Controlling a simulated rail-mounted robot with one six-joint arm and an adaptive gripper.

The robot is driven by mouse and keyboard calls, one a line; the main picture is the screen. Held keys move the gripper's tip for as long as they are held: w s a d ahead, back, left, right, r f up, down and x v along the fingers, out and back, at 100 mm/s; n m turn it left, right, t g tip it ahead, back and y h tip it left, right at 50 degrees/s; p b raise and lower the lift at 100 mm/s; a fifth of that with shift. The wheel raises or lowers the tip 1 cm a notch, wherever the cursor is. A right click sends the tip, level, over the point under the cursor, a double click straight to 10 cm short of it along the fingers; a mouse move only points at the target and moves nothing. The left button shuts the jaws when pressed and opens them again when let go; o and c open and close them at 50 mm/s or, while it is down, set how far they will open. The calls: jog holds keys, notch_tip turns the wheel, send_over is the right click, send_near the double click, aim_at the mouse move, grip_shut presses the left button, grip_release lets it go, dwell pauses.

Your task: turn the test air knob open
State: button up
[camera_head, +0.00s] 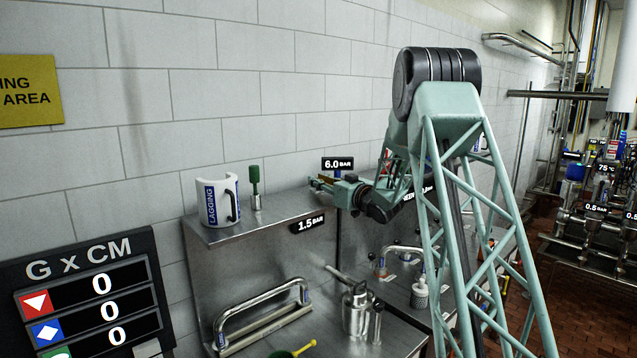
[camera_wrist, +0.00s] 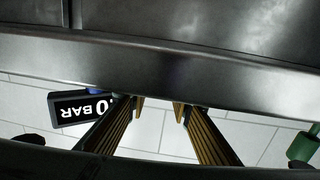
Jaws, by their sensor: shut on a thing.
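My gripper (camera_head: 320,184) is above the back of the steel shelf, just in front of the 6.0 BAR sign (camera_head: 337,163). In the wrist view its two ribbed brown fingers (camera_wrist: 158,106) reach up to a broad steel surface that cuts across the picture. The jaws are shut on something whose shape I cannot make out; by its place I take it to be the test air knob. The knob does not show clearly in either view, so I cannot tell its angle. The 6.0 BAR sign shows upside down and partly cut off in the wrist view (camera_wrist: 84,108).
Below are a bent steel handle (camera_head: 262,310) and a steel pot (camera_head: 355,312).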

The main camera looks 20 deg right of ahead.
jog(key=shift+n+y, duration=0.5)
jog(key=shift+y, duration=0.3)
jog(key=o, duration=0.9)
jog(key=shift+s, duration=0.1)
jog(key=shift+v, duration=5.95)
jog(key=shift+r, duration=0.25)
